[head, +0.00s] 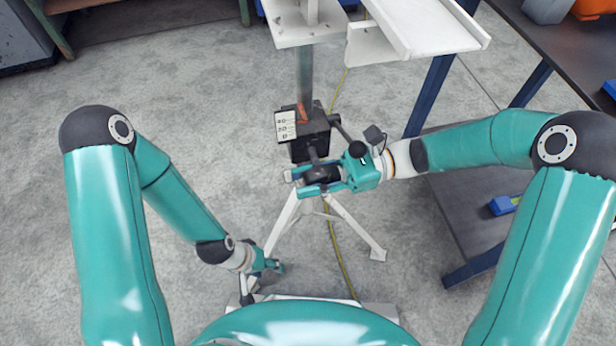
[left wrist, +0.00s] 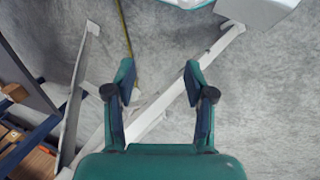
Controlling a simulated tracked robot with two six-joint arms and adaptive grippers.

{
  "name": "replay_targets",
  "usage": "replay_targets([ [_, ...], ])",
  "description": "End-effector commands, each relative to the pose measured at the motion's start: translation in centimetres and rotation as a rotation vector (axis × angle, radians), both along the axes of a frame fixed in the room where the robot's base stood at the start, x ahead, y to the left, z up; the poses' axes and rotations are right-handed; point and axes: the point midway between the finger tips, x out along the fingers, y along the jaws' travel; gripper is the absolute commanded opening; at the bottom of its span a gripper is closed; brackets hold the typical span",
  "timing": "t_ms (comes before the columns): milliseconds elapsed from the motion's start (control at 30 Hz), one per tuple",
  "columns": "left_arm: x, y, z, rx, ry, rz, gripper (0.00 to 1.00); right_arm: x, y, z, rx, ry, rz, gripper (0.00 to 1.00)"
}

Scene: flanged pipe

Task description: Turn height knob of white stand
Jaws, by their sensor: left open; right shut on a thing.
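The white stand has a white top (head: 290,32), a grey post (head: 305,75) and splayed white legs (head: 350,225) on the floor. A black block (head: 312,138) on the post carries a white scale plate (head: 285,127). The dark height knob (head: 321,174) sits below the block at its front. My right gripper (head: 297,183) comes from the right and is shut on the knob, covering part of it. My left gripper (head: 278,267) is low, near the left leg. In the left wrist view (left wrist: 160,82) its fingers are apart and empty, with the white legs (left wrist: 160,112) beyond.
A white chute-like tray (head: 425,25) stands at the upper right. A dark bench (head: 555,45) with blue legs is at the right, above a dark lower shelf (head: 465,200). A yellow cable (head: 342,255) runs along the floor. The floor at left is clear.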

Motion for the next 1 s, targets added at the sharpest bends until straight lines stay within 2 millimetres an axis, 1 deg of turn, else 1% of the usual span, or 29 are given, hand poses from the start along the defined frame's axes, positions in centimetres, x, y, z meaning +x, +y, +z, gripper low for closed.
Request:
replay_targets([
  [167, 0.0, 0.0, 0.1, 0.000, 0.000, 0.000, 0.54, 0.1, 0.0, 0.0, 0.008, 0.003, -0.002, 0.00],
  [367, 0.0, 0.0, 0.3, 0.000, 0.000, 0.000, 0.54, 0.1, -0.1, 0.2, 0.061, 0.024, -0.003, 0.00],
  [567, 0.0, 0.0, 0.8, 0.000, 0.000, 0.000, 0.54, 0.1, -0.1, 0.4, 0.171, 0.063, -0.001, 0.00],
  [1000, 0.0, 0.0, 1.6, 0.000, 0.000, 0.000, 0.54, 0.3, -0.6, 1.0, 0.471, 0.163, -0.003, 0.00],
])
